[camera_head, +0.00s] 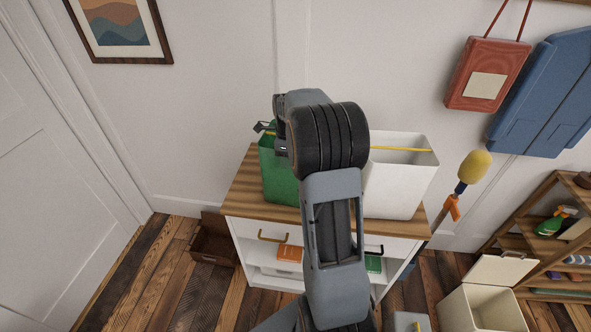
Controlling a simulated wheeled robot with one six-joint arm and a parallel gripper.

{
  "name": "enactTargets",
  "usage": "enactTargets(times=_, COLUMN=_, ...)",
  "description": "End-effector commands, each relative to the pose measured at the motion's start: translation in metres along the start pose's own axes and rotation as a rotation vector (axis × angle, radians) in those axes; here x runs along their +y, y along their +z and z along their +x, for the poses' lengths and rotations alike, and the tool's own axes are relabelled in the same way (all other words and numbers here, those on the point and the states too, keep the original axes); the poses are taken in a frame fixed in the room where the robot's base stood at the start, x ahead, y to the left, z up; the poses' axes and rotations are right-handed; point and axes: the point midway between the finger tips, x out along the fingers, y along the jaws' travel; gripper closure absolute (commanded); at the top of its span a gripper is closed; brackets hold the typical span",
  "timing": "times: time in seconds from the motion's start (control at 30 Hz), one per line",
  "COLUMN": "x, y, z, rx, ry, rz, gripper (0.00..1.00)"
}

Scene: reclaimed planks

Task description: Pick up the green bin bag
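The green bin bag (279,183) stands upright and box-shaped on the left part of the wooden cabinet top, with a bit of yellow at its rim. My arm hides its right side. My gripper (270,136) is at the upper rim of the green bag, mostly behind my own wrist. A dark finger part shows at the bag's upper left corner. I cannot tell whether the fingers touch or hold the bag, or how far apart they are.
A white bin bag (399,186) with a yellow strip stands to the right on the same cabinet (240,201). A yellow-headed duster (473,167) rises beside the cabinet. A brown box (213,240) and a cream lidded bin (482,308) stand on the floor. A shelf (507,240) is at right.

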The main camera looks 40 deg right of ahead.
Motion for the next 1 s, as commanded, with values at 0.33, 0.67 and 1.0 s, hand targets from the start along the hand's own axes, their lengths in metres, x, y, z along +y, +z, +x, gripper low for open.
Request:
enactTargets(times=0.33, x=0.0002, y=-0.0001, z=0.0096, rx=0.000, ry=0.000, rz=0.000, gripper=0.67)
enactTargets(times=0.67, x=0.0002, y=-0.0001, z=0.0092, rx=0.000, ry=0.000, rz=0.000, gripper=0.96)
enactTargets(times=1.0, x=0.0001, y=-0.0001, z=0.0090, rx=0.000, ry=0.000, rz=0.000, gripper=1.00)
